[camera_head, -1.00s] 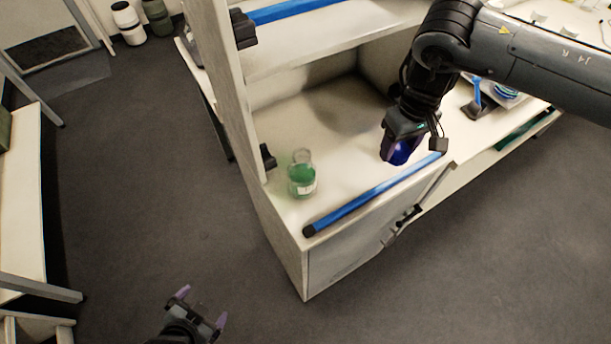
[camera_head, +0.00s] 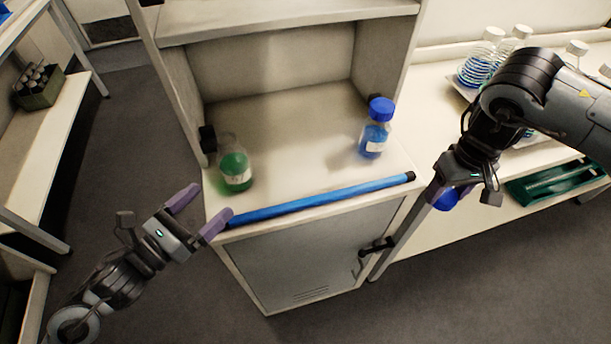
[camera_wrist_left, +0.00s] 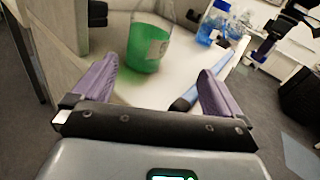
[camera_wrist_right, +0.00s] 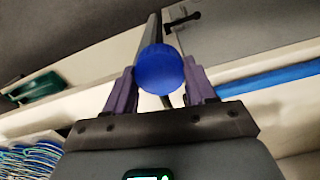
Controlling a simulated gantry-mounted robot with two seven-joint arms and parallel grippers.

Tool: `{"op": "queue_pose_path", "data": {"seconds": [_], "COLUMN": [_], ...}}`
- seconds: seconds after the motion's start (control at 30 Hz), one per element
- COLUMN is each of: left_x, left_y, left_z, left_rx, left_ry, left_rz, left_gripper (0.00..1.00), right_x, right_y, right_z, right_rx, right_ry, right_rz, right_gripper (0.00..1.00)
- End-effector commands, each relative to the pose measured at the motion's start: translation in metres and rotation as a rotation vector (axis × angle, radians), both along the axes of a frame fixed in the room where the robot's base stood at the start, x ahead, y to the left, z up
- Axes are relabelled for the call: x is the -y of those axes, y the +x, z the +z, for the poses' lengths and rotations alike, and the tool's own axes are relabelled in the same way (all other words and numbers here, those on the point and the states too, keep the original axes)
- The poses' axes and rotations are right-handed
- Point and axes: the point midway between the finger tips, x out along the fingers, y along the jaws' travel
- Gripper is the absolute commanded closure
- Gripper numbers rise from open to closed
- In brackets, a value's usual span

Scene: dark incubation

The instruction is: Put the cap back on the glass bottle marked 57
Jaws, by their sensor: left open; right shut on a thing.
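A glass bottle of green liquid (camera_head: 236,172), without a cap, stands upright on the left of the cabinet shelf. Its white label is too small to read. It also shows in the left wrist view (camera_wrist_left: 146,48), beyond the fingertips. My left gripper (camera_head: 200,212) is open and empty, in front of and left of that bottle. My right gripper (camera_head: 453,187) is shut on a blue cap (camera_wrist_right: 160,69), held in the air to the right of the cabinet. A second bottle, with blue liquid (camera_head: 374,138) and a blue cap on, stands at the right of the shelf.
A blue bar (camera_head: 310,200) runs along the shelf's front edge. Cabinet side walls and an upper shelf (camera_head: 290,22) enclose the space. White-capped bottles (camera_head: 484,55) and a green tray (camera_head: 560,187) are at the right. The shelf middle between the two bottles is clear.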

Motion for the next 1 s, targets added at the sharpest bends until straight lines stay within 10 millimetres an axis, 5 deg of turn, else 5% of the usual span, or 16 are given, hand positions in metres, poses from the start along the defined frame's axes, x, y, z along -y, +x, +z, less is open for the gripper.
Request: {"op": "queue_pose_path", "data": {"seconds": [0.27,0.73,1.0], "left_x": [-0.011,-0.010,0.006], "left_y": [0.015,0.017,0.041], "left_z": [0.016,0.019,0.023], "left_rx": [0.084,0.088,0.090], "left_ry": [0.088,0.083,0.079], "left_rz": [-0.005,-0.003,0.000], "left_gripper": [0.00,0.00,0.00], "right_x": [0.000,0.000,0.000], "right_y": [0.000,0.000,0.000], "right_z": [-0.020,-0.019,-0.007], "right_rx": [0.001,0.000,0.000], "right_ry": [0.000,0.000,0.000], "right_rz": [0.001,0.000,0.000], "right_gripper": [0.73,0.73,0.73]}}
